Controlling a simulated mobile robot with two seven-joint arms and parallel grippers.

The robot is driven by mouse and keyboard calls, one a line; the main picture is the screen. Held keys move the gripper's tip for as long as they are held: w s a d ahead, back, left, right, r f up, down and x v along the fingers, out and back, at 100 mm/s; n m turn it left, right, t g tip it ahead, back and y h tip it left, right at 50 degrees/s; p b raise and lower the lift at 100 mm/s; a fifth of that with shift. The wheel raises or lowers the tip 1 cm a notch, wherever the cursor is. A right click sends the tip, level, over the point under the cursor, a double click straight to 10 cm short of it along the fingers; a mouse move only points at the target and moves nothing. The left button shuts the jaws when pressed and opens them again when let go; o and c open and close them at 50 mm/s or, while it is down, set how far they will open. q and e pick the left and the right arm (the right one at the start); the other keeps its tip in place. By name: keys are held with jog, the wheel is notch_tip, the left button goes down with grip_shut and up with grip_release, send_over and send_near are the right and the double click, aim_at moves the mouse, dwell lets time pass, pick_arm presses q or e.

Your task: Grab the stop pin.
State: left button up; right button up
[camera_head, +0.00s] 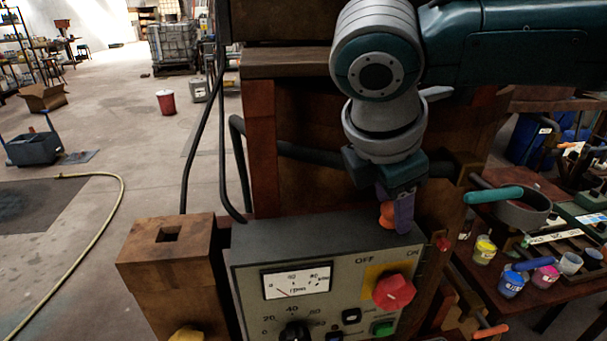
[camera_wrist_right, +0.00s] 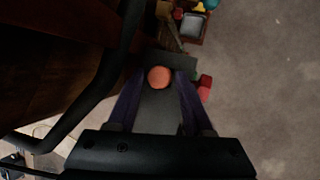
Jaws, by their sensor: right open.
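An orange round knob (camera_head: 387,214), which looks like the head of the stop pin, stands at the top of the grey control box (camera_head: 300,240) in the head view. Its shaft is hidden. My right gripper (camera_head: 396,212) points down at it, with a purple finger beside the knob. In the right wrist view the orange knob (camera_wrist_right: 159,77) sits between the tips of the two spread fingers of the right gripper (camera_wrist_right: 162,82). The gripper is open, and I cannot tell whether a finger touches the knob. My left gripper is not in view.
A red switch knob (camera_head: 394,291) sticks out of the box front, below the gripper. A wooden block with a square hole (camera_head: 170,234) stands at the left. Dark pipes (camera_head: 290,152) run behind. A table with a pan (camera_head: 510,208) and paint cups is at the right.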

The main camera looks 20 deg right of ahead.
jog(key=shift+c, duration=0.2)
grip_shut()
dwell(0.4)
